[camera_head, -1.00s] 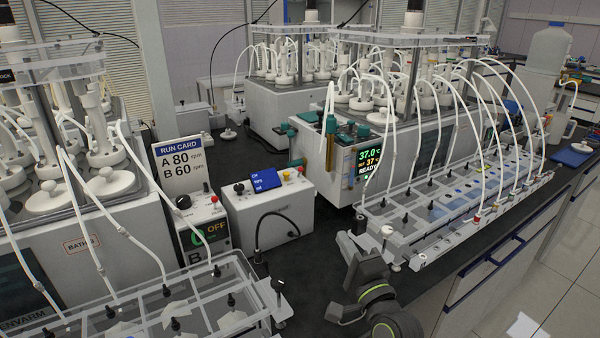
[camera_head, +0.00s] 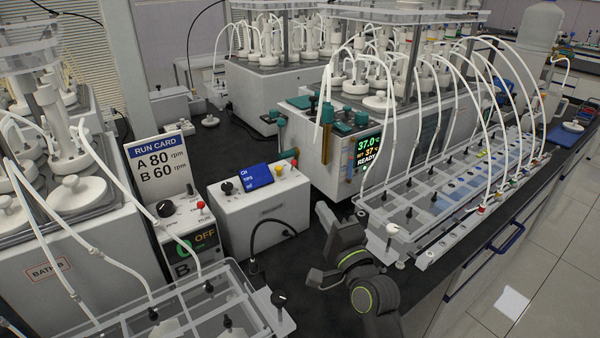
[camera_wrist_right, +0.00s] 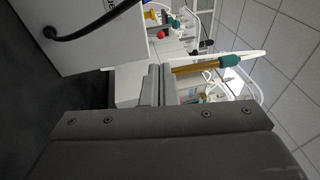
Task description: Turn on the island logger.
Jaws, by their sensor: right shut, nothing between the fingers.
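A white box with a lit blue screen (camera_head: 257,176), which I take to be the island logger, stands mid-bench in the head view. It has a black knob on its left, a red and a yellow button on its right, and a black cable at its front. Its side also shows in the wrist view (camera_wrist_right: 95,38), upper left. My right gripper (camera_head: 315,279) is just right of and in front of the box, apart from it. In the wrist view its fingers (camera_wrist_right: 158,83) are together and empty. My left gripper is out of view.
A run card (camera_head: 157,163) and a knobbed controller reading OFF (camera_head: 190,228) stand left of the box. A bath with a READY display (camera_head: 368,150) and a clear tubed rack (camera_head: 400,215) are to the right. A clear tray (camera_head: 235,305) is in front.

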